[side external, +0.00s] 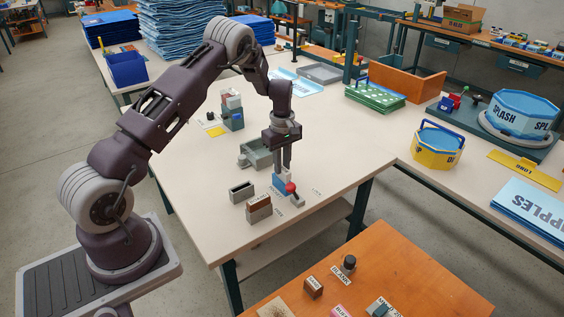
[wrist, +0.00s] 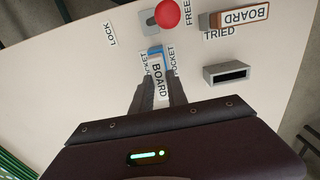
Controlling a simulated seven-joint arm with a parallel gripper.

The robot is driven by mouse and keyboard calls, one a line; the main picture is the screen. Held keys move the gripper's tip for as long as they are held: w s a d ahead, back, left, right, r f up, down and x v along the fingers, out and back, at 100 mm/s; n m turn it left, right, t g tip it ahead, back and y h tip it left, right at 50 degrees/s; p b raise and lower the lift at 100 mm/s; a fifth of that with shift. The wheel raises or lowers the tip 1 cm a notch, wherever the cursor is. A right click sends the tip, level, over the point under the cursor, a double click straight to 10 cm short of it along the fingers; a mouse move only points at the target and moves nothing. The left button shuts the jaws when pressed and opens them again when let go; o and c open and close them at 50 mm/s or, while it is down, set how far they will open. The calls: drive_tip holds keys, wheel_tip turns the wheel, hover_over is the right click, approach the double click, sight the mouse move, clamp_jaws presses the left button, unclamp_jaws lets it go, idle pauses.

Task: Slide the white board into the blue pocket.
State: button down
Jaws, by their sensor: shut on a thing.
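My gripper (side external: 284,165) is shut on the white board (wrist: 159,80), which carries the word BOARD and stands between the two fingers. The blue pocket (side external: 279,184) is on the table right below the fingers; in the wrist view its blue edge (wrist: 154,50) shows just beyond the board, between two POCKET labels. The board's lower end is at or over the pocket; I cannot tell how far inside it is. A red knob (wrist: 167,13) on a grey base (wrist: 149,21) stands beside the pocket, nearer the FREE label than the LOCK label.
An empty grey slotted holder (side external: 241,191) stands to the left of the pocket. A grey-green box (side external: 256,154) stands behind. The table to the right is clear.

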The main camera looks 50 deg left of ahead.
drive_tip(key=shift+f, duration=0.55)
drive_tip(key=c, duration=1.2)
unclamp_jaws()
drive_tip(key=shift+c, duration=0.2)
wheel_tip(320, 180, up, 7)
